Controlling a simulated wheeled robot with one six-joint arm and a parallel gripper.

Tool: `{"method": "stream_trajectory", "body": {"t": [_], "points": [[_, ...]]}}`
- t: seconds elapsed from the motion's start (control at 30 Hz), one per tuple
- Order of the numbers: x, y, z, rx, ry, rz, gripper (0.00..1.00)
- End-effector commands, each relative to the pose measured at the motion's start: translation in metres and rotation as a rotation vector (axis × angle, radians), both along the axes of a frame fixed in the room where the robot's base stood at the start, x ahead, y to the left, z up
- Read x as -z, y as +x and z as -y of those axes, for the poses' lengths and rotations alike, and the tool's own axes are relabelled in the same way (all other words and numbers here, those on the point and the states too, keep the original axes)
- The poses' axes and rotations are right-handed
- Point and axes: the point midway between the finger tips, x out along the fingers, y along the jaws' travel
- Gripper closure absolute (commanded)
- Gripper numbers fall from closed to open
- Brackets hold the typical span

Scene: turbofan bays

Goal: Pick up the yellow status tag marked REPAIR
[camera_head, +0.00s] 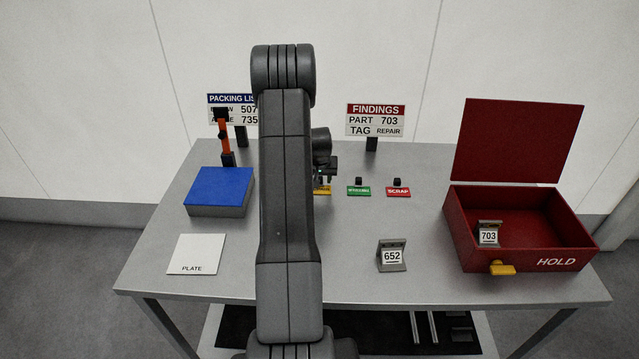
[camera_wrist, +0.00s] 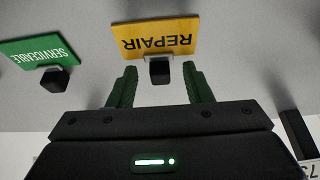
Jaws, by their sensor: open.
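The yellow status tag marked REPAIR (camera_wrist: 154,37) lies flat on the table in the wrist view, with a small black knob (camera_wrist: 160,73) at its near edge. In the head view only a part of the yellow tag (camera_head: 322,191) shows beside my arm, which hides the rest. My gripper (camera_wrist: 161,88) is open. Its two green fingers stand to the left and right of the black knob, with gaps on both sides. In the head view my gripper (camera_head: 326,172) is over the tag, partly hidden behind my arm.
A green SERVICEABLE tag (camera_wrist: 38,50) and a red SCRAP tag (camera_head: 398,192) lie to the right in the head view. The FINDINGS sign (camera_head: 376,118) reads PART 703, TAG REPAIR. A red HOLD box (camera_head: 462,229) holds part 703; part 652 (camera_head: 391,256) stands on the table.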

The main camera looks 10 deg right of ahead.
Motion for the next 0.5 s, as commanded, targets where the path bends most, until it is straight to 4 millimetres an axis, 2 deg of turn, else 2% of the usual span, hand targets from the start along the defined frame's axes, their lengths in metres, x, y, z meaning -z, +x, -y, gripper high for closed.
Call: {"method": "stream_trajectory", "body": {"t": [0.3,0.5], "points": [[0.0038,0.0015,0.0004,0.000,0.000,0.001,0.55],[0.0037,0.0015,0.0004,0.000,0.000,0.001,0.94]]}}
